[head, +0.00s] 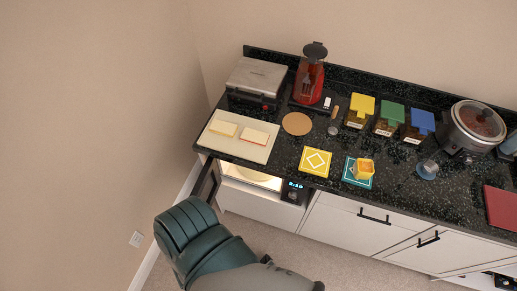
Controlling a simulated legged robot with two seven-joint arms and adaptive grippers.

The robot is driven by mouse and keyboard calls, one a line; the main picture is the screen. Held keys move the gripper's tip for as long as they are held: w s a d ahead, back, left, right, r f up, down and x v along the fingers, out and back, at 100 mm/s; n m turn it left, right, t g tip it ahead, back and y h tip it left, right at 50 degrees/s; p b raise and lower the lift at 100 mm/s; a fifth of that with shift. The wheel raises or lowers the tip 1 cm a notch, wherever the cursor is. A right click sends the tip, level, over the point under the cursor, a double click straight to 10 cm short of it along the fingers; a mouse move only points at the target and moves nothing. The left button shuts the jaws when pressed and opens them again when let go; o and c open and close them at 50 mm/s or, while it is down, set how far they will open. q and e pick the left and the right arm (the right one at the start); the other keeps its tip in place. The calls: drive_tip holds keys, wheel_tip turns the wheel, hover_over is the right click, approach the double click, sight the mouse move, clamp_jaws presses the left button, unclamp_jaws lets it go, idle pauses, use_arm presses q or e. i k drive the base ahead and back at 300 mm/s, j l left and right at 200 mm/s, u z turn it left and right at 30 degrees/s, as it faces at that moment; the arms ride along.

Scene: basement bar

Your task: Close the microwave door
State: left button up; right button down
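The microwave (252,178) is built in under the left end of the black counter. Its front is open, with a lit interior and a plate partly visible inside. The clock panel (293,192) is lit at its right side. The microwave door (207,179) stands swung open at the left of the opening, seen nearly edge-on. A dark green ribbed part of my arm is at the lower left, in front of the door's lower end. I cannot tell whether it touches the door. I see no gripper fingers of either arm.
On the counter (330,195) stand a cutting board (262,153) with bread-like slices, a press grill (258,77), a red blender (310,80), several lidded jars and a slow cooker (473,128). A wall closes off the left side. Carpet lies before the cabinets.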

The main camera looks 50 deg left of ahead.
sight(207, 186)
drive_tip(key=k+l+u, duration=0.15)
drive_tip(key=u, duration=0.3)
drive_tip(key=k+l+u, duration=0.15)
drive_tip(key=u, duration=0.35)
drive_tip(key=k+l+u, duration=0.1)
drive_tip(key=u, duration=0.35)
drive_tip(key=k, duration=0.5)
